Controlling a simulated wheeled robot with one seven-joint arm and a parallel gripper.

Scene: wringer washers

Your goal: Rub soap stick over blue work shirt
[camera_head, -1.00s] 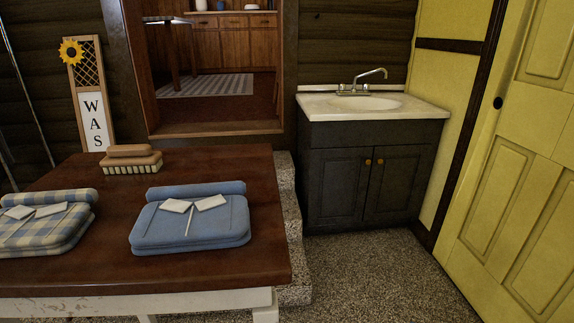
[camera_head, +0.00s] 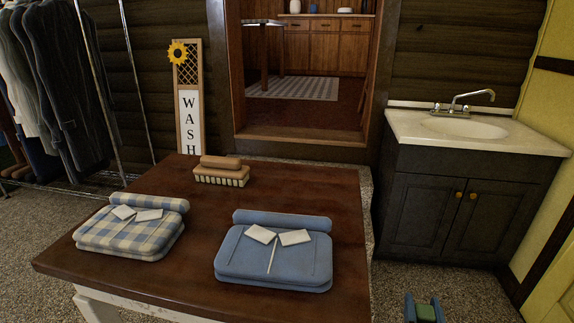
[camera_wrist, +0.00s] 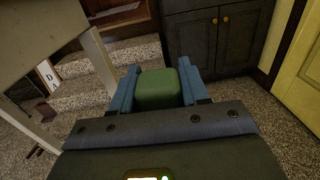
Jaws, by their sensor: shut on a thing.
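The blue work shirt (camera_head: 273,258) lies folded near the right front of the brown table, with a white-tipped collar. My gripper (camera_head: 423,309) shows at the bottom edge of the head view, right of the table and lower than its top. In the wrist view my gripper (camera_wrist: 158,88) is shut on a green block, the soap stick (camera_wrist: 158,90), with a blue finger on each side. The soap is apart from the shirt. The shirt is not in the wrist view.
A checked shirt (camera_head: 132,228) and a brush (camera_head: 221,176) with a brown block on it share the table (camera_head: 190,270). A sink cabinet (camera_head: 465,205) stands at right. A clothes rack (camera_head: 95,100) stands at back left. Granular floor lies between table and cabinet.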

